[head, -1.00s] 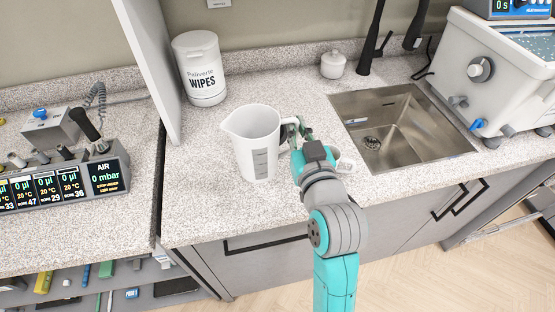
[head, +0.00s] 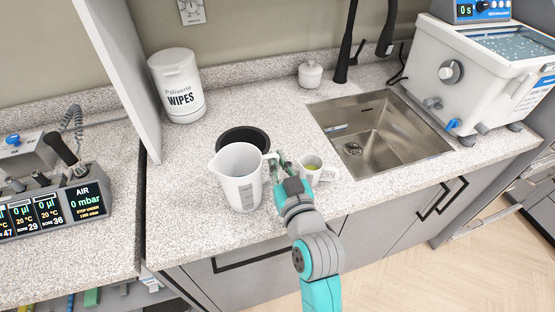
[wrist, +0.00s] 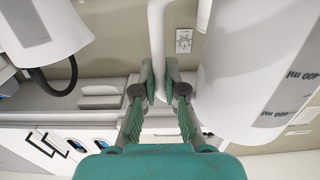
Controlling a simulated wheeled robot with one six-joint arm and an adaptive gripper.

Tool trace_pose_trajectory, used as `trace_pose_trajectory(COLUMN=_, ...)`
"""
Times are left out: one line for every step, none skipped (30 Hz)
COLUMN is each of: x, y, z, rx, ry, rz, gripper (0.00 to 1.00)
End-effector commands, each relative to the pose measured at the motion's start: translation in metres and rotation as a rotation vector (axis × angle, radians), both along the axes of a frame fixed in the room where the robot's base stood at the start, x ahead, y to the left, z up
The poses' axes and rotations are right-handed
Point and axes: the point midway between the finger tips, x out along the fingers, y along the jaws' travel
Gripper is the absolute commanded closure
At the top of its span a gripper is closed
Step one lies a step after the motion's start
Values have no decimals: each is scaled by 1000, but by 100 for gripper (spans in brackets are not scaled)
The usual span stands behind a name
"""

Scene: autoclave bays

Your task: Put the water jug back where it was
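The water jug (head: 238,190) is white, with a spout at left, a grey scale and its handle at right. It is upright over the front part of the counter, left of the sink; I cannot tell whether its base touches the counter. My gripper (head: 276,162) is at the handle from the right. In the wrist view, the gripper (wrist: 160,85) has its fingers closed on either side of the white handle (wrist: 157,40). The jug body (wrist: 265,65) fills the right there, its markings upside down. A dark round thing (head: 243,134) shows behind the jug, partly hidden.
A white mug (head: 312,169) with yellowish contents stands just right of my gripper. The sink (head: 375,135) lies further right. A wipes tub (head: 178,88) and a small lidded jar (head: 310,74) stand at the back. A white partition (head: 118,75) bounds the left.

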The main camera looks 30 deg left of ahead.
Motion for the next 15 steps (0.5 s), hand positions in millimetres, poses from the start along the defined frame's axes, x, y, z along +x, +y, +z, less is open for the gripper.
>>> trace_pose_trajectory(x=0, y=0, z=0, rx=-1, ry=1, rz=0, gripper=80)
trace_pose_trajectory(x=0, y=0, z=0, rx=-1, ry=1, rz=0, gripper=73)
trace_pose_trajectory(x=0, y=0, z=0, rx=-1, ry=1, rz=0, gripper=65)
trace_pose_trajectory(x=0, y=0, z=0, rx=-1, ry=1, rz=0, gripper=65)
trace_pose_trajectory(x=0, y=0, z=0, rx=-1, ry=1, rz=0, gripper=65)
trace_pose_trajectory(x=0, y=0, z=0, rx=-1, ry=1, rz=0, gripper=65)
trace_pose_trajectory(x=0, y=0, z=0, rx=-1, ry=1, rz=0, gripper=65)
trace_pose_trajectory(x=0, y=0, z=0, rx=-1, ry=1, rz=0, gripper=65)
trace_pose_trajectory(x=0, y=0, z=0, rx=-1, ry=1, rz=0, gripper=65)
trace_pose_trajectory(x=0, y=0, z=0, rx=-1, ry=1, rz=0, gripper=65)
trace_pose_trajectory(x=0, y=0, z=0, rx=-1, ry=1, rz=0, gripper=65)
trace_pose_trajectory(x=0, y=0, z=1, rx=0, ry=0, rz=0, gripper=65)
trace_pose_trajectory(x=0, y=0, z=2, rx=0, ry=0, rz=0, gripper=65)
trace_pose_trajectory(x=0, y=0, z=4, rx=0, ry=-1, rz=0, gripper=65)
trace_pose_trajectory(x=-2, y=-2, z=3, rx=-1, ry=1, rz=0, gripper=65)
